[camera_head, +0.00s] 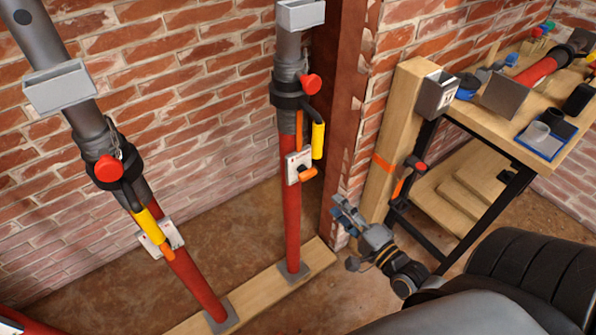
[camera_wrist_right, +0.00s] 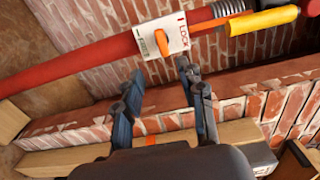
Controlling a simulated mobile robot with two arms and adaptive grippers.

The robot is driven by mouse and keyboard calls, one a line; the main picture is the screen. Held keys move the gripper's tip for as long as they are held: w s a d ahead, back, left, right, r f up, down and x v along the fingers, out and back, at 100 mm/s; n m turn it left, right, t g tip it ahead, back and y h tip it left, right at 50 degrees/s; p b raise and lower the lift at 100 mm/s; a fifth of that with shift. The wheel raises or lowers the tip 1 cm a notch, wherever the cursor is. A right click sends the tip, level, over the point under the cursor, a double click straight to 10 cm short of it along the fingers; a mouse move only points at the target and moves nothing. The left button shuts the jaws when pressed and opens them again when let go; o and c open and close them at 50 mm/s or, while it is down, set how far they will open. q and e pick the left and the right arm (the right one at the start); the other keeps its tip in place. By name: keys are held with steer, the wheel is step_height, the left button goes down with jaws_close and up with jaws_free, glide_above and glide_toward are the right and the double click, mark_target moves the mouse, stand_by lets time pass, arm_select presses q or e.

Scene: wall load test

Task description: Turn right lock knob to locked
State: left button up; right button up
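The right lock knob (camera_head: 308,174) is orange and sits on a white plate (camera_head: 295,163) on the right red post. In the right wrist view, the knob (camera_wrist_right: 162,42) is on the plate between a red LOCK mark at right and a green mark at left. The exact setting it points to is hard to tell. My right gripper (camera_head: 342,212) is below and right of the knob, apart from it. In the wrist view its two fingers (camera_wrist_right: 160,73) are spread with nothing between them, the knob lying beyond the tips. My left gripper is out of view.
A yellow lever (camera_head: 318,140) and a red knob (camera_head: 310,84) sit above the plate. A second post (camera_head: 195,280) with its own orange knob stands at left. A brick corner and a wooden post (camera_head: 395,140) are close to my right gripper. A workbench (camera_head: 555,110) is at right.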

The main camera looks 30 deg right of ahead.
glide_toward(310, 177)
steer(key=w, duration=0.9)
steer(key=shift+w+a+p, duration=0.35)
steer(key=shift+w+p, duration=0.05)
steer(key=shift+w+a, duration=0.1)
steer(key=shift+w, duration=0.5)
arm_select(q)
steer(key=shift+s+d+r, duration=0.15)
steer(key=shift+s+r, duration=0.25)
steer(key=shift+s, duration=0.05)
arm_select(e)
steer(key=shift+c, duration=0.9)
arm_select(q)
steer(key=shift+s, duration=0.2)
arm_select(e)
jaws_close()
